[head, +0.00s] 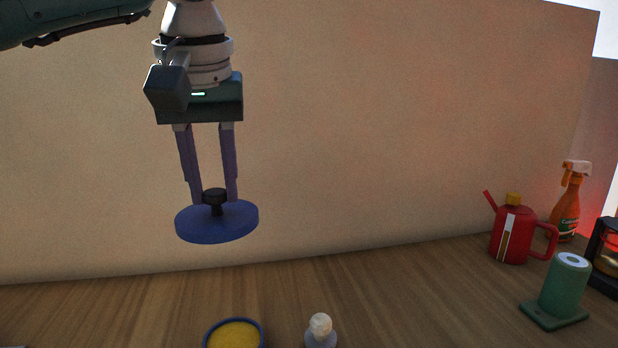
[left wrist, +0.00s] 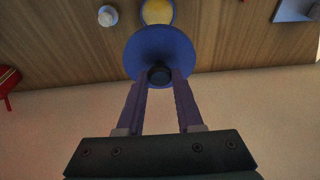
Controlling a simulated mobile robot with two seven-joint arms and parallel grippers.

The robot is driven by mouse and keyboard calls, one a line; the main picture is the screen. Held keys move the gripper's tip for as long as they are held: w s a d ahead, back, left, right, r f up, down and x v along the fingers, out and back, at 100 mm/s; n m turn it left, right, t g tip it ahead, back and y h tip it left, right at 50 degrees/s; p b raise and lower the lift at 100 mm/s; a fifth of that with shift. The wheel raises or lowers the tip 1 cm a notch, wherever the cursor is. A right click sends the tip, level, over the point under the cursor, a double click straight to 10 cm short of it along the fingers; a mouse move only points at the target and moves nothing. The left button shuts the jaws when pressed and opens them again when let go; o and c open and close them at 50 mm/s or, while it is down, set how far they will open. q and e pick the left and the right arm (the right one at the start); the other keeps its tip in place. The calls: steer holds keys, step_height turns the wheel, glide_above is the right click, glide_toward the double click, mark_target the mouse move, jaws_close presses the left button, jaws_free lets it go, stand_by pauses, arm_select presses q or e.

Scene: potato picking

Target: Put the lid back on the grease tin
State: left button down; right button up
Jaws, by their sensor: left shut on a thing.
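My left gripper (head: 214,196) is shut on the black knob of a round blue lid (head: 225,224). The lid hangs nearly level in the air, well above the table. The open grease tin (head: 234,334), with a blue rim and yellow grease inside, stands at the bottom edge of the head view, lower than the lid and cut off by the frame. In the left wrist view the lid (left wrist: 160,48) sits between the fingertips (left wrist: 160,75), and the tin (left wrist: 157,11) shows partly behind it. My right gripper is in neither view.
A small pale round-topped object (head: 320,330) stands just right of the tin. A red oil can (head: 511,236), an orange spray bottle (head: 566,208), a green roll on a base (head: 565,288) and a dark appliance (head: 606,255) stand at the right. A wall rises behind the wooden table (head: 400,285).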

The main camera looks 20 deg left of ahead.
arm_select(q)
step_height(320, 180, down, 18)
steer(key=m+b, duration=0.2)
steer(key=m+h+b, duration=0.1)
steer(key=b, duration=0.1)
steer(key=m+b, duration=0.2)
steer(key=shift+s+a+r+m, duration=0.1)
steer(key=shift+r+m, duration=0.15)
steer(key=shift+m, duration=0.05)
steer(key=shift+f+b, duration=0.6)
steer(key=shift+b, duration=0.15)
steer(key=shift+b, duration=0.3)
steer(key=shift+f+b, duration=0.2)
steer(key=shift+b, duration=0.25)
stand_by(1.1)
stand_by(0.3)
steer(key=shift+c, duration=2.4)
jaws_free()
steer(key=shift+o, duration=0.4)
